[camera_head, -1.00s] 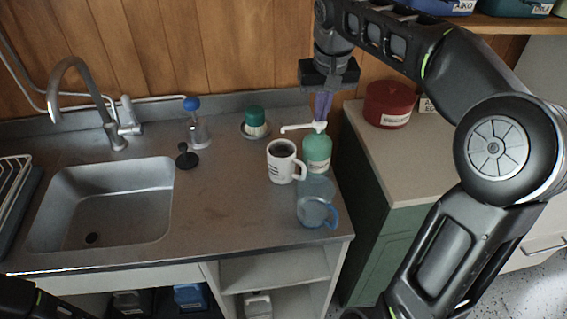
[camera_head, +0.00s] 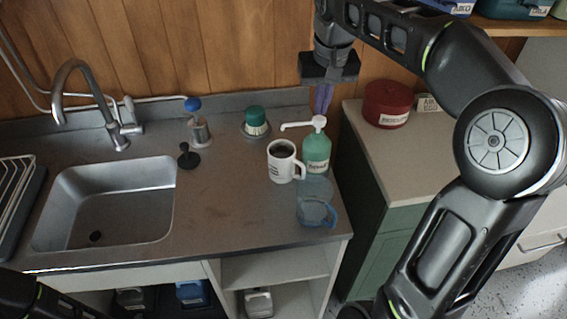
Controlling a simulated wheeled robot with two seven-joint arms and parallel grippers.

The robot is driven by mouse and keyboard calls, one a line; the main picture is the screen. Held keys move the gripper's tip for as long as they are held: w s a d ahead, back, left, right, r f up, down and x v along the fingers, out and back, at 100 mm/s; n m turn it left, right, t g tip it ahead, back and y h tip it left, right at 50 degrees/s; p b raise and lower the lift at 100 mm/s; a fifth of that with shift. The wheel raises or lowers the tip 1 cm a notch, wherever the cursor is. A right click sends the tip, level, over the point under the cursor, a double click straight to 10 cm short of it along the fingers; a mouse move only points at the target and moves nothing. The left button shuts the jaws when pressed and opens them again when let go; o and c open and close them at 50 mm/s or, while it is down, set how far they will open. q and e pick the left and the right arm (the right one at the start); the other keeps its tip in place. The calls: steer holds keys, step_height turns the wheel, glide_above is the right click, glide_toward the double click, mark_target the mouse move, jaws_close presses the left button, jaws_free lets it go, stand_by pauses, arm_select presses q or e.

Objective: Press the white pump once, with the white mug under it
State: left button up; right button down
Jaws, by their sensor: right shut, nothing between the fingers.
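A green bottle (camera_head: 316,155) with a white pump (camera_head: 318,122) stands upright at the right end of the counter. The pump's white spout points left. A white mug (camera_head: 282,165) with dark text and a dark inside stands upright in front of the bottle and to its left, its handle to the right. The spout tip is near the mug's back rim; I cannot tell whether it is straight over the opening. My right gripper (camera_head: 322,100) points down, shut and empty, its purple fingers just above or behind the pump head. I cannot tell whether they touch. My left gripper is not in view.
A clear blue cup (camera_head: 316,207) stands close in front of the bottle. A green-topped brush (camera_head: 255,122), a blue-knobbed item (camera_head: 197,122) and a black stopper (camera_head: 187,156) are left of it. The sink (camera_head: 105,205) is further left. A red tin (camera_head: 387,104) stands on the right cabinet.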

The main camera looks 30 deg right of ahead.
step_height(320, 180, up, 6)
steer(key=p, duration=0.5)
stand_by(0.6)
